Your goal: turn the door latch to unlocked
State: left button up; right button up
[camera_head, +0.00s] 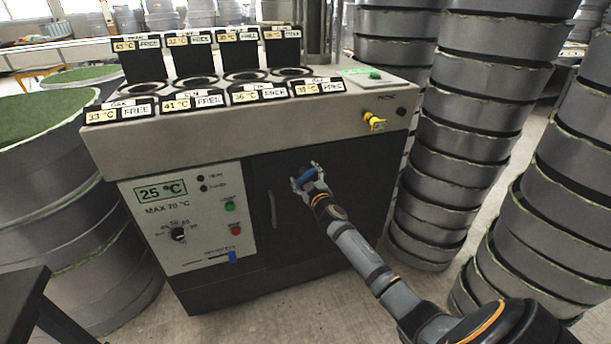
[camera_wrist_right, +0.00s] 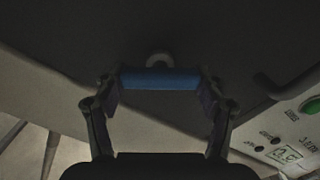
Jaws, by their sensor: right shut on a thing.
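The door latch (camera_head: 307,176) is a small blue bar on the dark door (camera_head: 330,220) of the grey cabinet. In the head view it is partly covered by my gripper and looks slightly tilted. In the right wrist view the blue latch bar (camera_wrist_right: 160,80) lies level across the picture, with a grey round piece (camera_wrist_right: 160,60) behind it. My right gripper (camera_head: 309,179) is shut on the latch, one finger at each end of the bar. The right gripper also shows in the wrist view (camera_wrist_right: 160,88). No lock markings can be read. My left gripper is out of view.
A vertical door handle (camera_head: 272,210) stands left of the latch. A control panel (camera_head: 190,215) reads 25 °C, with a knob, buttons and a blue slider (camera_head: 232,257). A yellow valve (camera_head: 374,121) sits upper right. Mould stacks (camera_head: 470,120) crowd the right side.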

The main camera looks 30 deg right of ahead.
jog(key=n, duration=0.2)
jog(key=shift+n, duration=0.4)
jog(key=n, duration=0.2)
jog(key=shift+a+f+n, duration=0.1)
jog(key=shift+n, duration=0.3)
jog(key=n+p, duration=0.1)
jog(key=n, duration=0.2)
jog(key=shift+f+n, duration=0.1)
jog(key=shift+n, duration=1.1)
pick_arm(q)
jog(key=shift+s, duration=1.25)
pick_arm(e)
jog(key=shift+f, duration=0.1)
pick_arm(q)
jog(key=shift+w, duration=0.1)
pick_arm(e)
jog(key=o, duration=1.2)
jog(key=shift+a, duration=0.1)
